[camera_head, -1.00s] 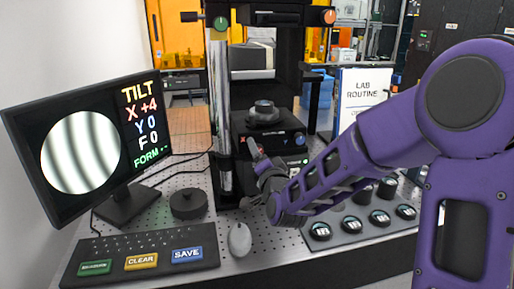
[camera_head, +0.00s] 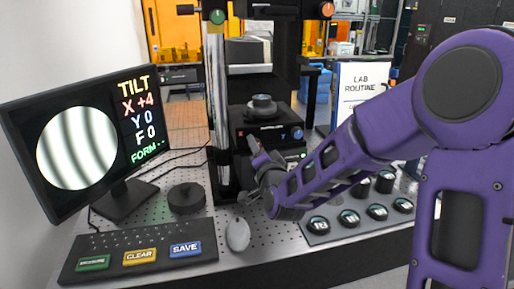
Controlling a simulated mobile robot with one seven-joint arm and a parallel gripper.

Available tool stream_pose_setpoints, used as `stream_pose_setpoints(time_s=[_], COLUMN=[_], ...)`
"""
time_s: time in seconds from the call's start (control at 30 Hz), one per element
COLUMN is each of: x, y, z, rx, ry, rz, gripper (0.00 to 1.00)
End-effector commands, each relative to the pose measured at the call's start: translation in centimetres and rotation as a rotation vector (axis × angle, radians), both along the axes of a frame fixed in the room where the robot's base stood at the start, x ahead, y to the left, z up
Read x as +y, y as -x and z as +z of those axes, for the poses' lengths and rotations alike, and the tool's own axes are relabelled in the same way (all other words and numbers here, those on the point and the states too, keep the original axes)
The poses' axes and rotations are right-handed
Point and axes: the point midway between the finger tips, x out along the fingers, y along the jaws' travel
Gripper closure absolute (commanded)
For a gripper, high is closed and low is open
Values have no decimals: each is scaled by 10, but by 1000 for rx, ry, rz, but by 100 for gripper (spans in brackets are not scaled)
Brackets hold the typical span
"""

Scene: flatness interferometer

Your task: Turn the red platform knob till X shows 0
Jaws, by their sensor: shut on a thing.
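The monitor (camera_head: 140,88) on the left reads TILT, X +4, Y 0, F 0, with FORM blank. Its round picture (camera_head: 77,147) shows dark, nearly vertical fringes. The black platform (camera_head: 268,137) stands in the instrument at centre. It carries a dark round part (camera_head: 262,107) on top and a blue knob (camera_head: 297,133) on its front right. My gripper (camera_head: 252,147) is at the platform's front left, shut on the red knob, which its fingers and wrist mostly hide. A small red mark (camera_head: 240,133) shows just above the fingers.
A metal column (camera_head: 217,100) rises just left of the platform. A black round weight (camera_head: 186,198), a grey mouse (camera_head: 238,235) and a keypad (camera_head: 137,247) with MEASURE, CLEAR and SAVE keys lie in front. A tray (camera_head: 340,228) of several round pieces sits below my arm.

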Motion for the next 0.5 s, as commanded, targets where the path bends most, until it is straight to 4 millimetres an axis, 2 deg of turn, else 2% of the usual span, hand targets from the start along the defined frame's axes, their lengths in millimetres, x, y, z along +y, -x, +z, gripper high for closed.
stream_pose_setpoints(time_s=[0.27, 0.5], x=[1, 2], y=[0, 0], z=[-2, -3], rx=[-26, -76], ry=[77, 244], rz=[0, 0], gripper=[100, 100])
